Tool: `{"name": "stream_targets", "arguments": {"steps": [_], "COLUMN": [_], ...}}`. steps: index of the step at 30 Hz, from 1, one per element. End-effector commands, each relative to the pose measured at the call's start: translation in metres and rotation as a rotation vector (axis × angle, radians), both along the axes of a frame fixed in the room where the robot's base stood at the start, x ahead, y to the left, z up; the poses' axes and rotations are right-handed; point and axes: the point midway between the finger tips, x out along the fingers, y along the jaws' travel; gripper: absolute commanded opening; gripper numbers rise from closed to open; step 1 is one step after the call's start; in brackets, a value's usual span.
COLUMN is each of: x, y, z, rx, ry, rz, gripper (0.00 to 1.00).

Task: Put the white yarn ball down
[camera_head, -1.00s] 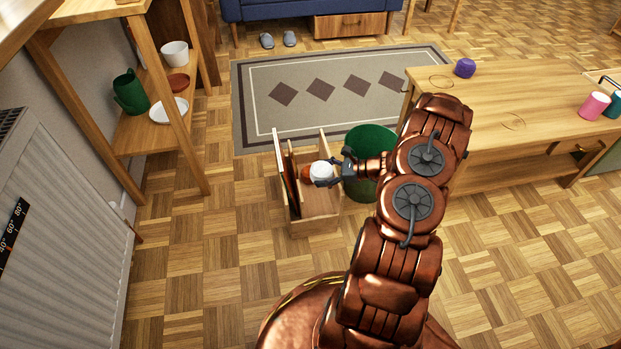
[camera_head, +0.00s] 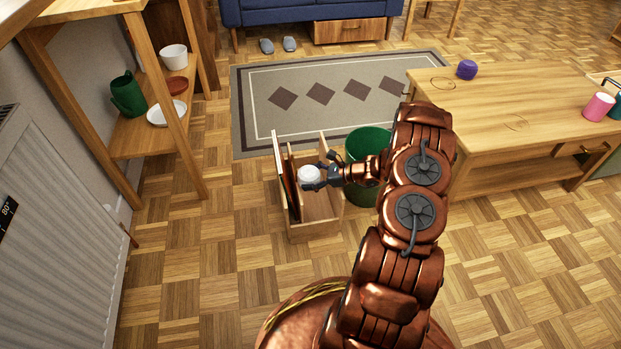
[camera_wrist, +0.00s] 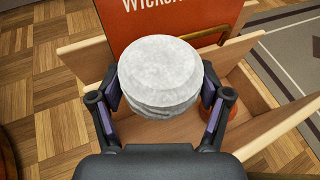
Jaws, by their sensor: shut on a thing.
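The white yarn ball (camera_head: 309,174) is pale and rounded. My gripper (camera_head: 318,177) is shut on it, with one finger on each side, as the wrist view shows the ball (camera_wrist: 160,76) between the purple pads. The ball is over a wooden box (camera_head: 314,228) on the floor, close to a divider and flat upright things in its left part. Whether the ball touches anything below cannot be told.
A red-orange board with white lettering (camera_wrist: 165,22) stands in the box. A green bin (camera_head: 366,146) stands just right of it. A wooden table (camera_head: 480,118) with a purple ball (camera_head: 467,69) is at right; a shelf (camera_head: 130,140) is at left. Floor in front is clear.

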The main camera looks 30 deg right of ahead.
Motion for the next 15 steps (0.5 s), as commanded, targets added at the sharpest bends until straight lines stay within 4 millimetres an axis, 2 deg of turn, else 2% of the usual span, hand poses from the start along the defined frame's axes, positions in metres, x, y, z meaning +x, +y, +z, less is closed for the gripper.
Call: {"name": "stream_targets", "arguments": {"steps": [15], "x": [0.000], "y": [0.000], "z": [-0.011], "rx": [-0.001], "ry": [0.001], "rz": [0.000], "gripper": [0.42]}}
